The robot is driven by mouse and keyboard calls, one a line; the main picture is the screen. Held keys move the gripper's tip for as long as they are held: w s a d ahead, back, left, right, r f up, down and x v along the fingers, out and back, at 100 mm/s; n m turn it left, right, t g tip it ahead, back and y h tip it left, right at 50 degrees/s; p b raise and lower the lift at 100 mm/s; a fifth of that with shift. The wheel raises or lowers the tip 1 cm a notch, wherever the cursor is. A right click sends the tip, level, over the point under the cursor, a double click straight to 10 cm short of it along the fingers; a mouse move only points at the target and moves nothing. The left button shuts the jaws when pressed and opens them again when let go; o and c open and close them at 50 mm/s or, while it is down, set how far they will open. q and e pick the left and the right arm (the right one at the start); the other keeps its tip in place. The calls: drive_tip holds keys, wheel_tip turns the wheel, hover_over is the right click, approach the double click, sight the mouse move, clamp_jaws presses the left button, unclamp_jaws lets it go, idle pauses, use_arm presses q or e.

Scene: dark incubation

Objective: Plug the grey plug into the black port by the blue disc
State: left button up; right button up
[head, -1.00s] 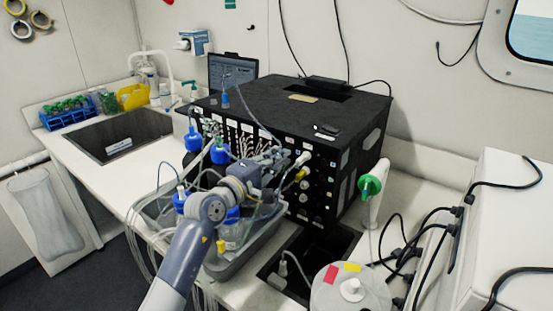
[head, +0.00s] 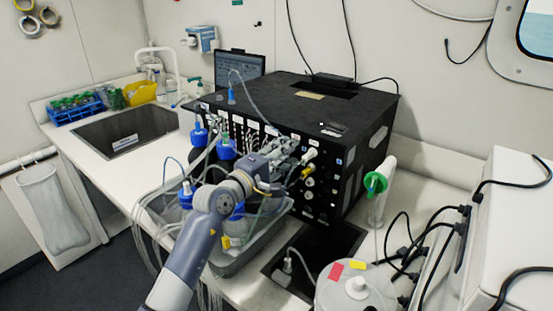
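The black box (head: 275,93) stands on the counter, with ports, small coloured discs and plugs on its front panel (head: 325,185). My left gripper (head: 290,150) is at the upper part of this panel, close beside a pale plug (head: 309,155) and a yellow plug (head: 307,172). Its fingers are small and blend with the fittings, so I cannot tell whether they are shut on anything. A thin grey cable (head: 255,98) arches down toward the gripper. I cannot make out the grey plug, or the black port by the blue disc, for certain. My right gripper is not in view.
A grey tray (head: 232,266) with blue-capped bottles (head: 226,149) and tubing lies below my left arm. A dark recess (head: 335,240), a white round lid (head: 345,297) and a green-topped holder (head: 376,184) are at the right. A sink (head: 125,128) is at the left.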

use_arm(q)
drive_tip(key=v, duration=1.2)
drive_tip(key=shift+w+d, duration=0.1)
